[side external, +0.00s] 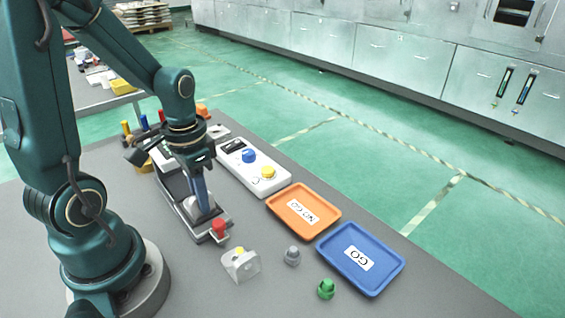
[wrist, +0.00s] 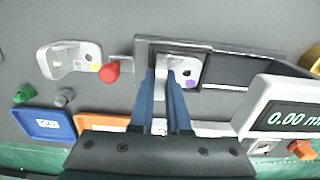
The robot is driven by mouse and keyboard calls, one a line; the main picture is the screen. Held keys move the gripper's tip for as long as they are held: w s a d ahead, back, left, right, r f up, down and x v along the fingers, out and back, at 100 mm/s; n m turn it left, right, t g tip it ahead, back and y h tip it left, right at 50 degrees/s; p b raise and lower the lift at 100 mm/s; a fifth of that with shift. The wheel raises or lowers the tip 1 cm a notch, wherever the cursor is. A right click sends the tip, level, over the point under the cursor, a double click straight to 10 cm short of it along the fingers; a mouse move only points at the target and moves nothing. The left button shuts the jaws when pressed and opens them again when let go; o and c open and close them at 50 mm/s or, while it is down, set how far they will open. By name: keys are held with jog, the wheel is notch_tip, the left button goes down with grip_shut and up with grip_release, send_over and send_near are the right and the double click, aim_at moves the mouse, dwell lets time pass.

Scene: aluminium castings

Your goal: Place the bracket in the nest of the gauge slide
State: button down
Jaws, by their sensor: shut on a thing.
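A pale grey cast bracket with a purple dot (wrist: 188,74) is between my gripper's blue fingers in the wrist view. My gripper (wrist: 161,76) is shut on it; the fingers hide part of it. The bracket lies within the dark-edged nest at the red-knob end of the gauge slide (wrist: 232,70). I cannot tell whether it is fully seated. In the side view my gripper (side external: 201,203) points down over the slide (side external: 218,238), with the bracket (side external: 193,208) low at its tips. The slide's red knob (side external: 219,226) is just beside it.
A second bracket with a yellow dot (side external: 241,265) lies on the bench. A grey knob part (side external: 292,256) and a green one (side external: 326,289) stand nearby.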

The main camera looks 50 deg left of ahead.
jog(key=c, duration=0.9)
grip_release()
jog(key=shift+f, duration=0.1)
notch_tip(320, 180, up, 12)
jog(key=s+d+t, duration=0.1)
jog(key=d+t, duration=0.4)
jog(key=d, duration=0.3)
jog(key=shift+s+d+t, duration=0.3)
jog(key=shift+s, duration=0.05)
